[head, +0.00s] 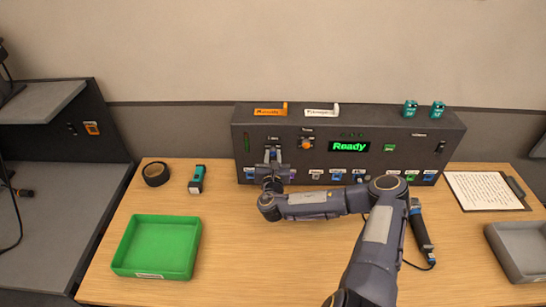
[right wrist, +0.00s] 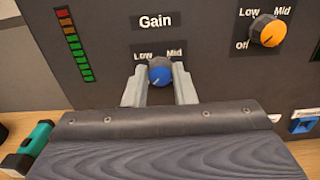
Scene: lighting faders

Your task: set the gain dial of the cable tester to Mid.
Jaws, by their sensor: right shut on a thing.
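The cable tester (head: 400,150) is a dark panel box at the back of the table, its green display reading "Ready". Its gain dial (right wrist: 159,71) is a small knob with a blue face under the "Gain" label, with "Low" at upper left and "Mid" at upper right. A pale mark on the blue face seems to point to the lower left; any label there is hidden by a finger. My right gripper (right wrist: 160,88) is shut on the dial, one finger on each side; in the head view it (head: 273,158) hides the dial. My left gripper is out of view.
An orange-faced dial (right wrist: 268,30) sits to the right of the gain dial. A green tray (head: 155,273), black tape roll (head: 156,174) and teal-black tool (head: 197,180) lie at the left. A clipboard (head: 485,191) and grey tray (head: 520,250) lie at the right.

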